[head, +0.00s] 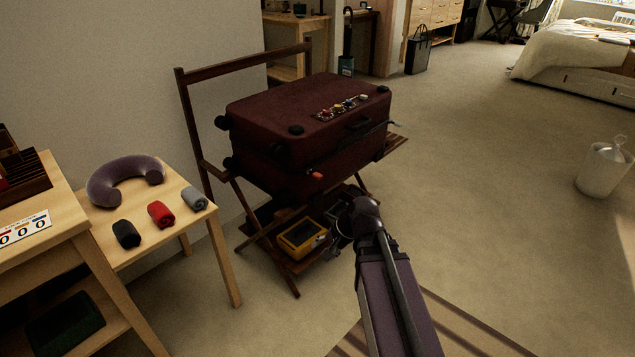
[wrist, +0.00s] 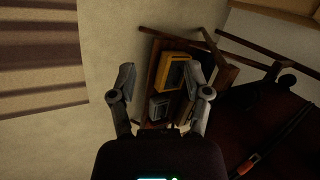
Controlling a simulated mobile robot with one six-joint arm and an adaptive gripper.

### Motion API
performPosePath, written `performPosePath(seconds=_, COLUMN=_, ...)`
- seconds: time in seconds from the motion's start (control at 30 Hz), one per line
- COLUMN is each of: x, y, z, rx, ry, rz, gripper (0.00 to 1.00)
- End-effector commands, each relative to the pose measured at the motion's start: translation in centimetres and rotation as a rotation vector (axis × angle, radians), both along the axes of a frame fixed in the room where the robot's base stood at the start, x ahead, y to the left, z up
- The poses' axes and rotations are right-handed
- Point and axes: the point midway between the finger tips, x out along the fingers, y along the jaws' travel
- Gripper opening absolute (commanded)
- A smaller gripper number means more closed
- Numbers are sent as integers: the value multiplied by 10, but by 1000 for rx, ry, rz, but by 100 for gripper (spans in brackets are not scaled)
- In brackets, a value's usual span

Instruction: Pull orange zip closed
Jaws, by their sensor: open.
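A dark red suitcase (head: 300,125) lies on a wooden luggage rack (head: 190,120), with a seam running round its side. The orange zip pull (head: 316,175) hangs at that seam near the front corner. In the wrist view the orange pull (wrist: 248,163) shows at the lower right, on the dark suitcase (wrist: 275,125). My gripper (head: 338,240) is in front of the rack, lower than the pull and a little to its right. In the wrist view my gripper (wrist: 163,80) has its fingers spread with nothing held between them. It is apart from the suitcase and the pull.
A yellow box (head: 302,239) sits on the rack's lower shelf, behind my gripper. A small table (head: 190,230) at left holds a neck pillow (head: 122,178) and rolled cloths. Open floor lies to the right, with a white bin (head: 602,170).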

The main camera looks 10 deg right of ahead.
Motion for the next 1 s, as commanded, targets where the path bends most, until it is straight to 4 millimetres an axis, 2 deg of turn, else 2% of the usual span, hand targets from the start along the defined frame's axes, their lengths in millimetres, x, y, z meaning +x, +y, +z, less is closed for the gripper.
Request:
performPosePath(seconds=0.07, x=16, y=-2, z=-3, rx=132, ry=3, rz=-140, gripper=63)
performPosePath(seconds=0.27, x=51, y=-11, z=14, rx=491, ry=49, rz=-472, gripper=63)
performPosePath(seconds=0.47, x=83, y=-38, z=38, rx=883, ry=148, rz=-768, gripper=63)
performPosePath(seconds=0.6, x=100, y=-64, z=56, rx=1154, ry=241, rz=-930, gripper=63)
performPosePath(seconds=0.8, x=113, y=-97, z=75, rx=1433, ry=359, rz=-1060, gripper=63)
performPosePath(seconds=1.0, x=116, y=-109, z=83, rx=1541, ry=411, rz=-1100, gripper=63)
